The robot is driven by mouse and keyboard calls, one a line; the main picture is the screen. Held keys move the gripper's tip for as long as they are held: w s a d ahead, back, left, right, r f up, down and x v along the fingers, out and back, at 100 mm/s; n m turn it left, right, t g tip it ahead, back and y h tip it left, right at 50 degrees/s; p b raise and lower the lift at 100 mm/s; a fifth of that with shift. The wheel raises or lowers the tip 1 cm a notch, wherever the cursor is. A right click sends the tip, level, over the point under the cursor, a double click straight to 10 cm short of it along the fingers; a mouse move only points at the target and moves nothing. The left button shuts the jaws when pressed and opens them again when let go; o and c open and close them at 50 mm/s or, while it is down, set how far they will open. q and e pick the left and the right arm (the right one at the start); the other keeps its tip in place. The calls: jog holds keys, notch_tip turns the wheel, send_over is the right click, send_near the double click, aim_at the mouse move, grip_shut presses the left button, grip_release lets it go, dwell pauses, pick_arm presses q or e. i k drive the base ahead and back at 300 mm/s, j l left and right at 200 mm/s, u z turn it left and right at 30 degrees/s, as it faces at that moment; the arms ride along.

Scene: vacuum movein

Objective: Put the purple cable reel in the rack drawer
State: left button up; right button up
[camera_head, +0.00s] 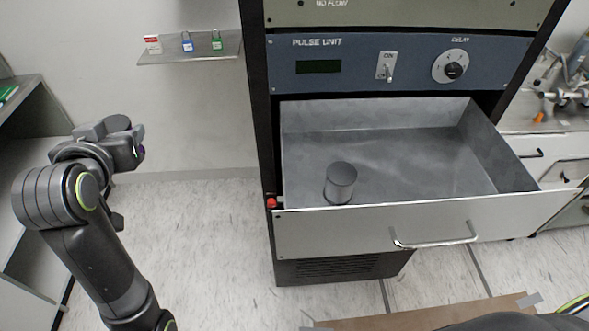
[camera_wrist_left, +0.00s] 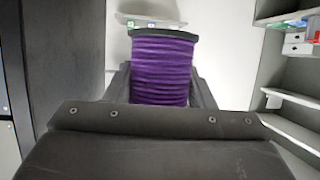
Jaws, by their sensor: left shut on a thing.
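The purple cable reel (camera_wrist_left: 161,68) fills the middle of the left wrist view, upright, with a dark rim on top. My left gripper (camera_wrist_left: 162,90) is shut on it, one finger on each side. The rack drawer (camera_head: 420,160) is pulled open at the centre right. A grey metal cylinder (camera_head: 341,184) stands in its front left part. My right gripper is not in view.
A wall shelf (camera_head: 190,50) with small padlocks is left of the rack. The blue pulse unit panel (camera_head: 350,62) sits right above the drawer. The drawer front has a handle (camera_head: 435,241). A workbench (camera_head: 545,120) stands at the right. Most of the drawer floor is clear.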

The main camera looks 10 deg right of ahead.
aim_at(428, 178)
jog(key=j+z, duration=0.4)
jog(key=j, duration=0.2)
jog(key=j+z, duration=0.4)
jog(key=j, duration=0.2)
jog(key=l+z, duration=0.15)
jog(key=z, duration=0.2)
jog(key=i+l+z, duration=0.1)
jog(key=z, duration=0.3)
jog(key=l+z, duration=0.15)
jog(key=z, duration=0.2)
jog(key=i, duration=0.05)
